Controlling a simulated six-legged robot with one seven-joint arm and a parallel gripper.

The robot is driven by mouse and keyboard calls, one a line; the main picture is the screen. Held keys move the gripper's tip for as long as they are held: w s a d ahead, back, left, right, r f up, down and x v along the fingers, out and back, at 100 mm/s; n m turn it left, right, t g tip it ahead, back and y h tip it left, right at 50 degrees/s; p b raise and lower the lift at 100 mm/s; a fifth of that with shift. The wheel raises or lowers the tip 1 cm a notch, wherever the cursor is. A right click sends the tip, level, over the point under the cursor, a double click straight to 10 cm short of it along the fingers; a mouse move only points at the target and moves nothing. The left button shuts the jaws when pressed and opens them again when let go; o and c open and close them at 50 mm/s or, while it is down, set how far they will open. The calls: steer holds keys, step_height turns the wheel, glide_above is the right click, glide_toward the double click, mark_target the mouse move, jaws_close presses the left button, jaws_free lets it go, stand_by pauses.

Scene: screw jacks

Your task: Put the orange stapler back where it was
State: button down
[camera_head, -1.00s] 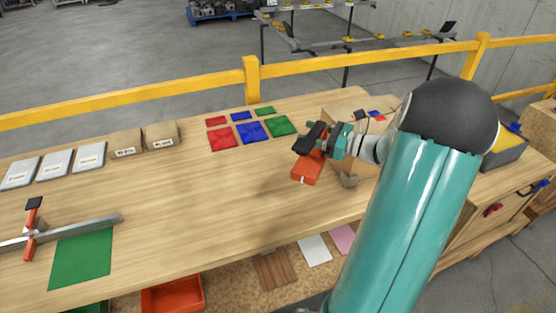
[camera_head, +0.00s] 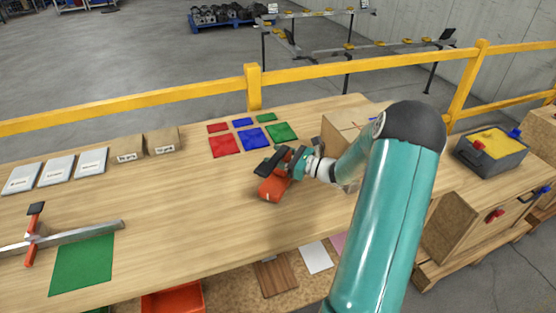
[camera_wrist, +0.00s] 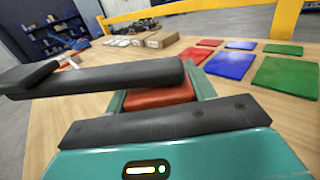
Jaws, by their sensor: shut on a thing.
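The orange stapler (camera_head: 270,188) is in my gripper (camera_head: 276,164), above the wooden bench (camera_head: 190,205) just in front of the coloured squares. My gripper is shut on it. In the wrist view the orange body (camera_wrist: 160,95) shows between the black fingers (camera_wrist: 150,105), which hide part of it. In the head view the stapler hangs tilted below the fingers. Whether its lower end touches the bench, I cannot tell.
Red, blue and green squares (camera_head: 253,138) lie behind my gripper. Small boxes (camera_head: 162,141) and grey-white packs (camera_head: 58,168) stand at the back left. The bench middle is clear.

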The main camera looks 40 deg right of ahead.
steer(key=shift+f, duration=0.75)
steer(key=shift+f, duration=0.15)
steer(key=c, duration=0.5)
jaws_free()
steer(key=shift+d, duration=0.1)
steer(key=shift+s, duration=0.15)
steer(key=v, duration=0.7)
steer(key=shift+s+d, duration=0.1)
steer(key=shift+d, duration=0.05)
